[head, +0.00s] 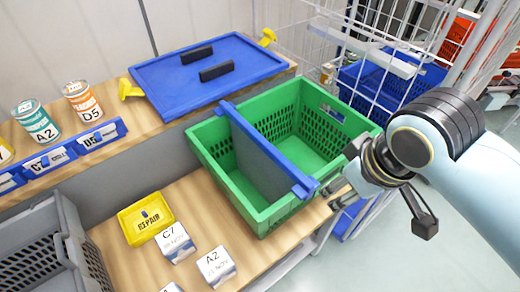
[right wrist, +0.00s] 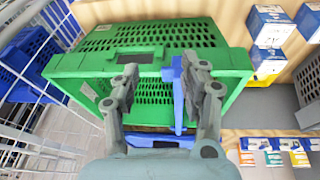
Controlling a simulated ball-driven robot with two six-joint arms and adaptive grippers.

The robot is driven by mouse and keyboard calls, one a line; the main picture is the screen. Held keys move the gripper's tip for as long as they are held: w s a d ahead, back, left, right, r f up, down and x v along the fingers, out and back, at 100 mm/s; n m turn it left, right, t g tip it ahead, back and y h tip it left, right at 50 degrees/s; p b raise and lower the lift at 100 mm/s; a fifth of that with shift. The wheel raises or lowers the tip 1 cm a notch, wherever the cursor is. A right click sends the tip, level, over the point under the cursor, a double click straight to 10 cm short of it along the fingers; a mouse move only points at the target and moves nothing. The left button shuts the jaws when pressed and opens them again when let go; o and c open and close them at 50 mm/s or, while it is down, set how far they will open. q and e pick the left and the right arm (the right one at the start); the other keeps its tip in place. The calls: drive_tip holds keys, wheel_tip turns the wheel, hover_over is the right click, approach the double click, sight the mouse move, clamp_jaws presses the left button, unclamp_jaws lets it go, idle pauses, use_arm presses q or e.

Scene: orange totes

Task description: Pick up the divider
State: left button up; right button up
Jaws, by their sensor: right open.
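The divider (head: 262,143) is a grey panel with a blue top bar, standing across the green tote (head: 225,178) and resting on its rims. Its near blue end sticks out past the tote's front rim. My right gripper (head: 340,190) is open just right of that end. In the right wrist view, the fingers of my right gripper (right wrist: 162,76) are spread, and the divider's blue end (right wrist: 178,98) shows between them, closer to the right finger. I cannot tell whether either finger touches it. My left gripper is out of view.
A blue lid (head: 185,85) with black handles lies behind the tote. A wire rack (head: 315,50) with blue bins stands at the back right. A yellow tray (head: 146,218), small boxes (head: 215,266) and a grey crate (head: 75,235) are at the left and front.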

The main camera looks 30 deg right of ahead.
wheel_tip(320, 180, up, 3)
drive_tip(key=w, duration=0.2)
drive_tip(key=y+p, duration=0.1)
approach(262, 139)
drive_tip(key=shift+s+a+f+n+t, duration=0.1)
drive_tip(key=shift+s+f+n+t, duration=0.25)
drive_tip(key=shift+f, duration=0.25)
drive_tip(key=x, duration=0.5)
drive_tip(key=shift+w+a, duration=0.1)
drive_tip(key=shift+w, duration=0.05)
drive_tip(key=p+x, duration=0.1)
drive_tip(key=x, duration=0.4)
drive_tip(key=shift+w+p, duration=0.25)
drive_tip(key=shift+p, duration=0.1)
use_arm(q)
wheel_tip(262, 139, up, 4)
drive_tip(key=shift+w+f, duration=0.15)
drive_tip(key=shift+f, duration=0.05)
use_arm(e)
drive_tip(key=shift+f, duration=0.2)
drive_tip(key=shift+f, duration=0.25)
clamp_jaws()
